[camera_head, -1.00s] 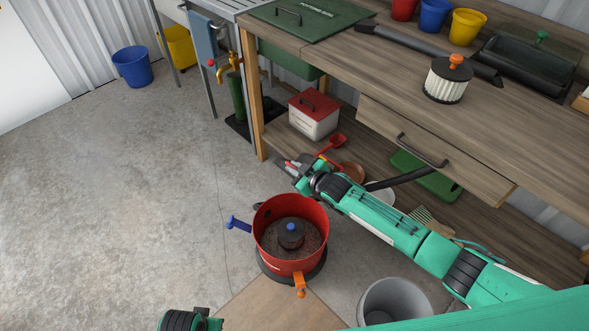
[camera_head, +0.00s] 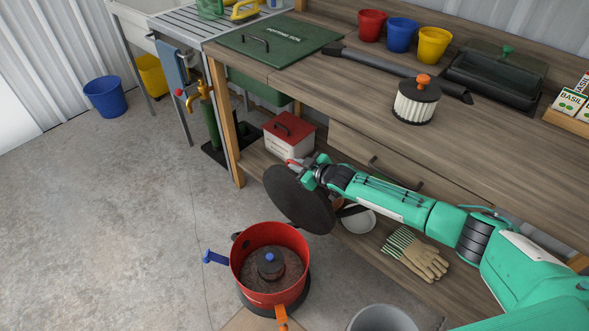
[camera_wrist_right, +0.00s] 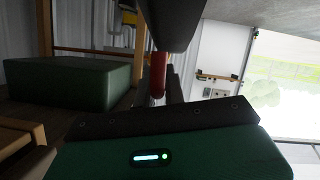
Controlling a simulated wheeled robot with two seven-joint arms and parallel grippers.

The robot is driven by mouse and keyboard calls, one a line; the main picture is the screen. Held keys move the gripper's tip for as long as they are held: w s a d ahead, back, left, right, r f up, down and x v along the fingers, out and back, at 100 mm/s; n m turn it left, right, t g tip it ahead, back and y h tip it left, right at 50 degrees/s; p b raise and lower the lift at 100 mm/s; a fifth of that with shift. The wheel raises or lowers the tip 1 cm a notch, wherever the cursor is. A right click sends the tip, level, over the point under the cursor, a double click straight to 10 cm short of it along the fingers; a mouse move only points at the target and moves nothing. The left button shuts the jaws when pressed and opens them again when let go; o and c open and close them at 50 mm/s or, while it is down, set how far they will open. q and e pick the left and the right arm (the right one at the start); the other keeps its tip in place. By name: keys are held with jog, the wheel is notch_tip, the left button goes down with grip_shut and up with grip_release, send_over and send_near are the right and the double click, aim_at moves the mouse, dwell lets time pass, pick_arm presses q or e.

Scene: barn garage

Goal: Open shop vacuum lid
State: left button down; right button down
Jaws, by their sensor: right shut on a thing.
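The shop vacuum (camera_head: 270,293) is a red drum standing on the floor with its top open. A dark filter with a blue knob (camera_head: 269,262) shows inside. A blue latch (camera_head: 214,257) sticks out at its left and an orange latch (camera_head: 282,318) hangs at its front. The round black lid (camera_head: 298,203) is off the drum, tilted steeply above and behind it. My right gripper (camera_head: 299,166) is shut at the lid's upper edge. In the right wrist view a red handle (camera_wrist_right: 158,75) sits between the fingers. My left gripper is not in view.
The workbench (camera_head: 300,75) stands behind, with a pleated filter (camera_head: 416,102) and coloured pots on top. A red-lidded box (camera_head: 288,136) and gloves (camera_head: 417,256) are on its lower shelf. A grey bucket (camera_head: 382,320) stands right of the vacuum.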

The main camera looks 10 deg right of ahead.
dwell(0.3)
jog(key=c, duration=1.5)
grip_release()
